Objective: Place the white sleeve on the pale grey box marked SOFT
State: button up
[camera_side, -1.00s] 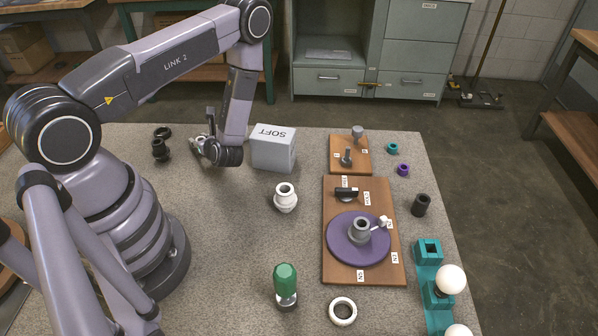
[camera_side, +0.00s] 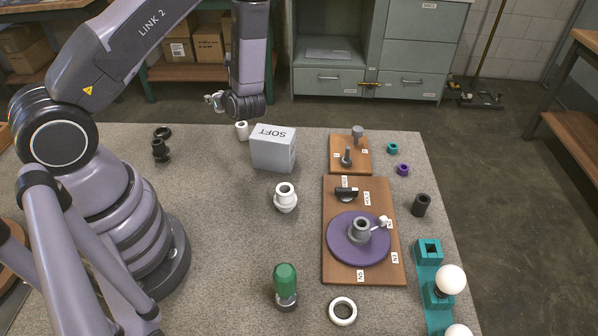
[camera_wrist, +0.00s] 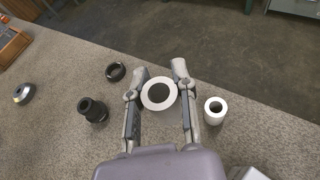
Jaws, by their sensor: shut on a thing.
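A white ring-shaped end with a dark bore, which looks like the white sleeve (camera_wrist: 146,97), sits between the fingers of my gripper (camera_wrist: 158,92) in the wrist view. My gripper (camera_side: 214,101) is shut on it and raised above the table's back edge in the side view, where the sleeve is hard to make out. The pale grey box marked SOFT (camera_side: 272,150) stands on the table, to the right of and below my gripper, its top bare. Another white hollow cylinder (camera_side: 242,131) stands just left of the box; it also shows right of the fingers in the wrist view (camera_wrist: 214,112).
A black stepped part (camera_side: 160,151) and a black ring (camera_side: 162,132) lie at the back left. A white collar (camera_side: 285,198) stands in front of the box. Wooden boards with fittings (camera_side: 341,268) lie to the right. The table between my base and the collar is clear.

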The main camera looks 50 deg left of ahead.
aim_at(270, 129)
jog(key=shift+m+t, duration=0.7)
jog(key=shift+t, duration=0.1)
jog(key=w+d+r, duration=0.1)
jog(key=w+d, duration=0.1)
jog(key=d, duration=0.2)
jog(key=w+d+r, duration=0.2)
jog(key=d, duration=0.2)
jog(key=w+d+r, duration=0.1)
jog(key=w+d, duration=0.1)
jog(key=d, duration=0.2)
jog(key=shift+w+r, duration=0.1)
jog(key=shift+r, duration=0.25)
jog(key=f, duration=0.7)
jog(key=shift+d, duration=0.25)
jog(key=shift+f, duration=0.3)
jog(key=shift+f, duration=0.1)
jog(key=o, duration=0.9)
